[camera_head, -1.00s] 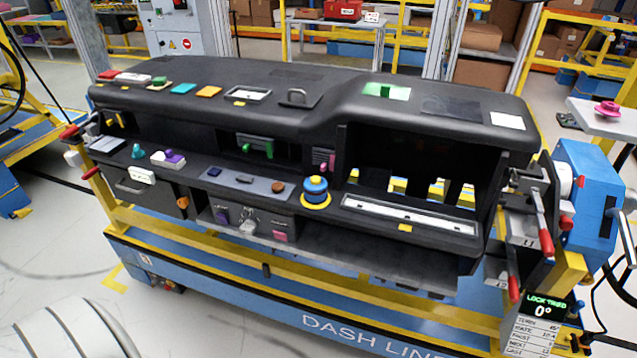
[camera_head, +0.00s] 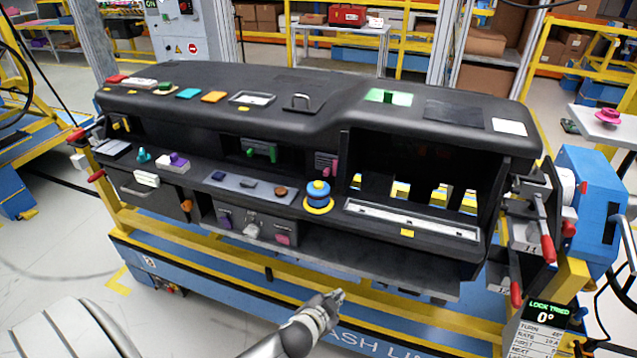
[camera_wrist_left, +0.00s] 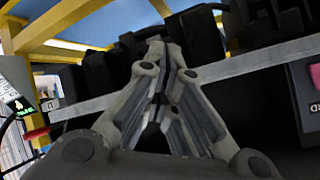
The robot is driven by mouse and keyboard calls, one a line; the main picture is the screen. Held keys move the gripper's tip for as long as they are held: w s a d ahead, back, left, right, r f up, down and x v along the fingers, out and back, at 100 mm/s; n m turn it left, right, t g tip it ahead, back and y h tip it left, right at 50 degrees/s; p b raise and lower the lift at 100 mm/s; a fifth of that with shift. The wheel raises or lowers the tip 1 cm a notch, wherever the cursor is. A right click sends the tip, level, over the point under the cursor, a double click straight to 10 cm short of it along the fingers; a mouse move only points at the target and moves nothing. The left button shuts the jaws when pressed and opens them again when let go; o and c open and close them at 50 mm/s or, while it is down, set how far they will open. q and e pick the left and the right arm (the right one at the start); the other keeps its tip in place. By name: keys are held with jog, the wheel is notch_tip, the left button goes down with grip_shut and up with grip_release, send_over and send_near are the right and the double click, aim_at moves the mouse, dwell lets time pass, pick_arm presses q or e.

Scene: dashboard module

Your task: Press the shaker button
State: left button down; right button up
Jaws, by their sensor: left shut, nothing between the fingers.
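The black dashboard module (camera_head: 290,120) lies across the middle of the head view and carries several buttons and knobs. No part is legibly labelled as the shaker button, so I cannot tell which one it is. A grey panel below holds a white knob (camera_head: 251,230) and a pink button (camera_head: 282,239). My left gripper (camera_head: 338,296) is shut and empty, in front of and below the module, apart from these controls. Its closed fingers fill the middle of the left wrist view (camera_wrist_left: 155,48).
The blue and yellow cart frame (camera_head: 225,282) runs beneath the module, close to my left gripper. Red-handled clamps (camera_head: 545,240) and a lock sign (camera_head: 549,312) stand at the right end.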

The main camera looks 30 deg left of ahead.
pick_arm(q)
jog(key=w+r+t, duration=0.1)
jog(key=r, duration=0.5)
jog(key=w+d+r+t, duration=0.1)
jog(key=r, duration=0.5)
jog(key=w+r+t, duration=0.2)
jog(key=r, duration=0.5)
jog(key=shift+d, duration=0.3)
jog(key=w+d+r+m+g+h, duration=0.1)
jog(key=w+d+r+m+h, duration=0.1)
jog(key=d+r+m+h, duration=0.7)
jog(key=w+d+r+m+g+h, duration=0.1)
jog(key=d+r+m+h, duration=0.2)
jog(key=r+m+h, duration=0.75)
jog(key=w+a+m+g+y, duration=0.1)
jog(key=w+a+g+y, duration=0.1)
jog(key=a+y, duration=0.6)
jog(key=w+a+m+g+y, duration=0.1)
jog(key=a+y, duration=0.8)
jog(key=a, duration=0.9)
jog(key=shift+w+a+r+m+g, duration=0.2)
jog(key=shift+w+r+m+g, duration=0.25)
jog(key=shift+m, duration=0.3)
pick_arm(e)
jog(key=shift+d+r, duration=0.1)
jog(key=shift+d, duration=0.15)
pick_arm(q)
jog(key=shift+y, duration=0.25)
pick_arm(e)
jog(key=shift+a, duration=0.1)
